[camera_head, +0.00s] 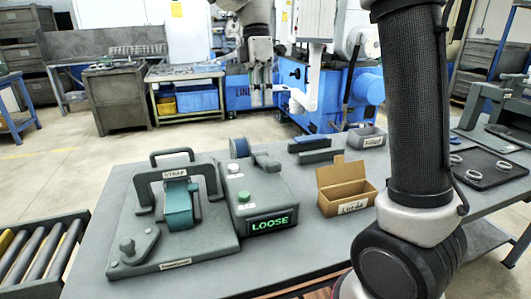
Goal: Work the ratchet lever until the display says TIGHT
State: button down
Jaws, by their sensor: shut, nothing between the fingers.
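The display (271,223) on the front of a grey box reads LOOSE in green letters. Left of it stands a grey fixture (205,240) with an arch marked STRAP and a teal strap (179,206) under the arch. A short grey lever with a round knob (127,246) lies at the fixture's front left corner. I take this for the ratchet lever, but its label is too small to read. My gripper (262,102) hangs fingers down at the top centre, above and beyond the bench, apart from the fixture. It is shut and empty.
The box carries a green button (243,197) and a pale button (233,169). An open cardboard box (345,187) stands right. A roller conveyor (38,262) borders the bench's left. The bench front is clear.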

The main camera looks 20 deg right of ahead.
aim_at(269, 163)
jog(key=x, duration=1.4)
jog(key=shift+s+f+t, duration=0.35)
jog(key=shift+f+t, duration=0.05)
jog(key=f+t, duration=0.1)
jog(key=s+f, duration=0.1)
jog(key=shift+s+f+t, duration=0.15)
jog(key=shift+f+t, duration=0.1)
jog(key=shift+t, duration=0.15)
jog(key=shift+s+f, duration=0.1)
jog(key=shift+f, duration=0.3)
